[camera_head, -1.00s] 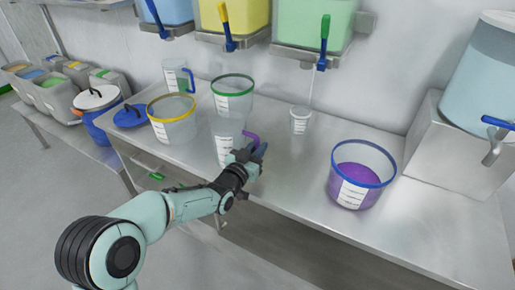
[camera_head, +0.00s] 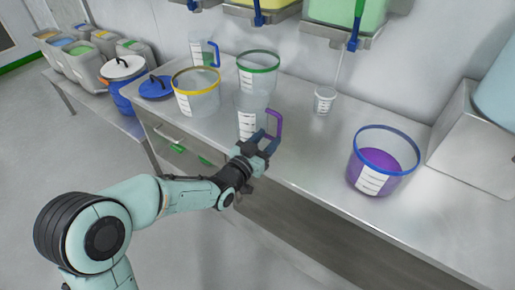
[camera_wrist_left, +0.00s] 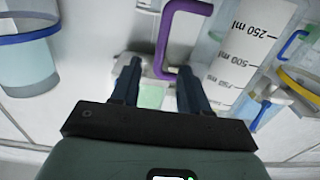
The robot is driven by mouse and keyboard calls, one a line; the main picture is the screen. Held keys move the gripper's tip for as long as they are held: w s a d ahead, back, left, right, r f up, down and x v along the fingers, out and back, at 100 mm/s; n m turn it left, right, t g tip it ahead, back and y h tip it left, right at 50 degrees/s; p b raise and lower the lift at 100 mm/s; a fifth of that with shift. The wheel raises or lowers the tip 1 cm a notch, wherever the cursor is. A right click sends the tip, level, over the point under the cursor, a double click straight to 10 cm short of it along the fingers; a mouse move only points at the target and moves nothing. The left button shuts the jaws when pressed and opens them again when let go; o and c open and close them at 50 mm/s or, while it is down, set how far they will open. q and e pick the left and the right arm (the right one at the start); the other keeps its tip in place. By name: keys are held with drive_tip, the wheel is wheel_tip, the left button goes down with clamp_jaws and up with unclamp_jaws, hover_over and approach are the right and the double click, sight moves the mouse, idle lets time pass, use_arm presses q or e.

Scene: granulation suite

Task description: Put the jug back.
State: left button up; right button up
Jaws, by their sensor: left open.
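A clear jug with a purple handle (camera_head: 277,124) and a white scale label stands upright near the bench's front edge in the head view. In the left wrist view the purple handle (camera_wrist_left: 163,38) is just ahead of the fingers, with the jug's graduated wall (camera_wrist_left: 243,48) to the right. My left gripper (camera_head: 263,144) is open, in front of and slightly below the handle. Its dark blue fingers (camera_wrist_left: 158,80) are apart with nothing clearly held between them. A second clear jug with a blue handle (camera_head: 201,50) stands at the back left. My right gripper is not in view.
A yellow-rimmed tub (camera_head: 196,104) and a green-rimmed tub (camera_head: 258,84) stand close behind the jug. A small cup (camera_head: 324,101) and a blue-rimmed tub of purple contents (camera_head: 378,181) stand to the right. The bench (camera_head: 310,142) is clear between them.

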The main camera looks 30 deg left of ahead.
use_arm(q)
drive_tip(key=shift+s+a, duration=0.15)
drive_tip(key=shift+s, duration=2.2)
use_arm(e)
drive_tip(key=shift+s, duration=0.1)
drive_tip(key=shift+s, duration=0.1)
